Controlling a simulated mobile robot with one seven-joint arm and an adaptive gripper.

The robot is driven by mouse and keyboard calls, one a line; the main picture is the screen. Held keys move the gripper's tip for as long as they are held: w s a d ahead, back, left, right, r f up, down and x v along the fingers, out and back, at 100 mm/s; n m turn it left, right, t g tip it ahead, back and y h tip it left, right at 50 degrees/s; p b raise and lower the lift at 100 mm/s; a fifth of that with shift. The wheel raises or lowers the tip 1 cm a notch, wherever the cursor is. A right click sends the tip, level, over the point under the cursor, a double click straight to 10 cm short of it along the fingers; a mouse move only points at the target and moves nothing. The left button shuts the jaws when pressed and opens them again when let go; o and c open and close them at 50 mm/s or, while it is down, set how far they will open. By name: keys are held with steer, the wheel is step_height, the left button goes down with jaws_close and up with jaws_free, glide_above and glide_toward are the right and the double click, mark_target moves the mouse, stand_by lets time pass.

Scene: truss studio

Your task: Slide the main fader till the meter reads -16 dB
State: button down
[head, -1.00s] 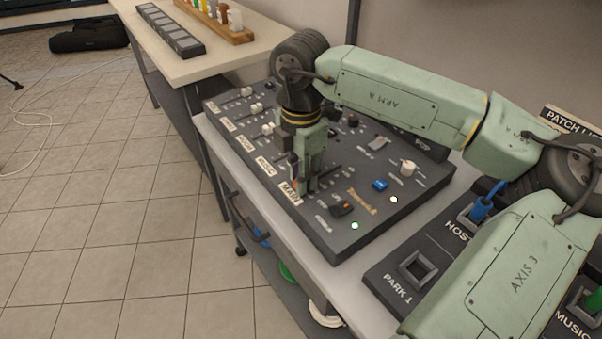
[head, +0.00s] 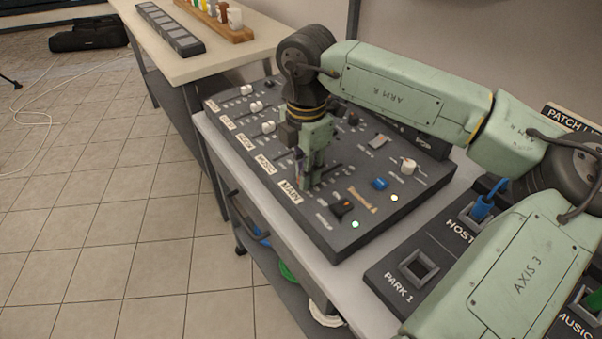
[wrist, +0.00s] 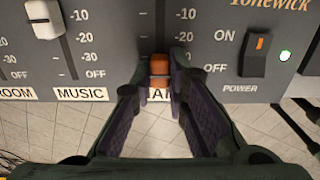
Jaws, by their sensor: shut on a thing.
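The main fader has an orange-red cap (wrist: 160,68), seen between my fingertips in the wrist view. My gripper (head: 311,184) is shut on this cap, with a finger on each side. It also shows in the wrist view (wrist: 159,84). The cap sits in the lower part of its slot, near the -30 and OFF marks. The MAIN label (head: 290,192) lies at the slot's near end and is partly covered by my fingers in the wrist view. I cannot make out a meter reading in either view.
The white music fader cap (wrist: 44,17) stands to the left. The power switch (wrist: 256,52) and a lit green lamp (wrist: 285,56) are on the right. In the head view the mixer (head: 335,245) stands on a grey cart, beside a patch panel (head: 385,270).

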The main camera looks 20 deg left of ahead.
mark_target(328, 171)
steer(key=w+d, duration=0.1)
steer(key=w+d+b, duration=0.1)
steer(key=w, duration=0.1)
steer(key=w+d+b, duration=0.1)
steer(key=w, duration=0.1)
steer(key=shift+d, duration=0.25)
steer(key=c, duration=1.6)
jaws_free()
steer(key=shift+s, duration=0.1)
steer(key=shift+o, duration=0.2)
steer(key=shift+r, duration=0.1)
step_height(328, 171, up, 12)
